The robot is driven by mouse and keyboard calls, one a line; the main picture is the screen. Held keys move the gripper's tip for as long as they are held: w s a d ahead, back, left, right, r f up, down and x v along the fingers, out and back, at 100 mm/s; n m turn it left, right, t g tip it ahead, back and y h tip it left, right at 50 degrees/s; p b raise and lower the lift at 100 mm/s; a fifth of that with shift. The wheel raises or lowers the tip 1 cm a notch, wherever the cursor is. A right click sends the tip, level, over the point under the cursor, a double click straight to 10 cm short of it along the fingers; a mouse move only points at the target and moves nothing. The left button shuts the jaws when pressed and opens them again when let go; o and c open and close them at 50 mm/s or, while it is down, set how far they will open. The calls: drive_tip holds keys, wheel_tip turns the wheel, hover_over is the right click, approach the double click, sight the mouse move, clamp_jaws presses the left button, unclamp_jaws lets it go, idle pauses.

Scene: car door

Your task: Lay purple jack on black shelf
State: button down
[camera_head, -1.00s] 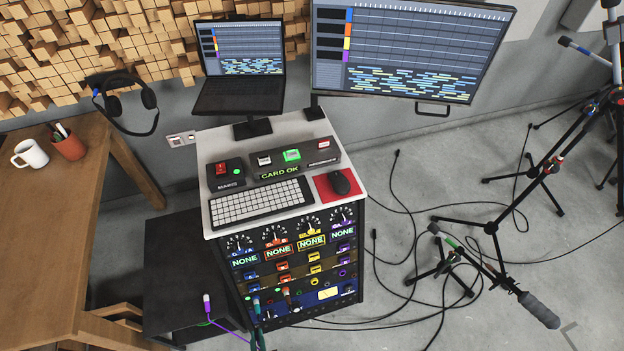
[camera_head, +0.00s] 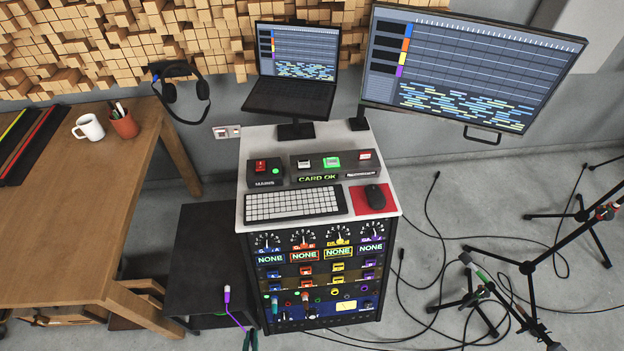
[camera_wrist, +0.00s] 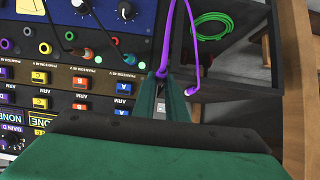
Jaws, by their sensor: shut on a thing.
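My gripper (camera_head: 250,338) has green fingers and is low in front of the rack's lower left corner. It is shut on the purple jack (camera_wrist: 161,70), whose purple end shows at the fingertips in the wrist view; the fingers hide most of it. A purple cable (camera_wrist: 173,25) loops from there to another purple end (camera_wrist: 191,89). In the head view, that purple end with a pale tip (camera_head: 227,294) stands upright by the front of the black shelf (camera_head: 205,250), left of my gripper. I cannot tell whether it touches the shelf. The shelf top is mostly bare.
The rack (camera_head: 315,270), with knobs, sockets and several plugs, stands right of the shelf. A wooden desk (camera_head: 75,225) stands to the left. A green cable coil (camera_wrist: 212,27) lies in the shelf unit. Black cables (camera_head: 440,300) cover the floor at right.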

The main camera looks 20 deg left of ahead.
drive_tip(key=s+a+r, duration=0.2)
drive_tip(key=s+a, duration=0.1)
drive_tip(key=a, duration=0.1)
drive_tip(key=shift+a+r, duration=0.25)
drive_tip(key=shift+a, duration=0.15)
drive_tip(key=shift+s, duration=0.1)
idle(0.4)
drive_tip(key=s+a, duration=0.4)
drive_tip(key=a, duration=0.4)
drive_tip(key=s+a, duration=0.5)
drive_tip(key=a, duration=0.3)
drive_tip(key=shift+s, duration=0.3)
idle(1.1)
drive_tip(key=shift+w+a+f, duration=0.15)
drive_tip(key=shift+w+a, duration=1.25)
drive_tip(key=shift+w, duration=0.85)
drive_tip(key=shift+w+a+f, duration=0.2)
drive_tip(key=shift+w+a, duration=1.15)
drive_tip(key=shift+w, duration=0.95)
drive_tip(key=shift+w+a+f, duration=0.15)
drive_tip(key=shift+w+a, duration=1.25)
drive_tip(key=shift+w, duration=0.85)
drive_tip(key=c, duration=1.7)
unclamp_jaws()
drive_tip(key=shift+s+d+r, duration=0.1)
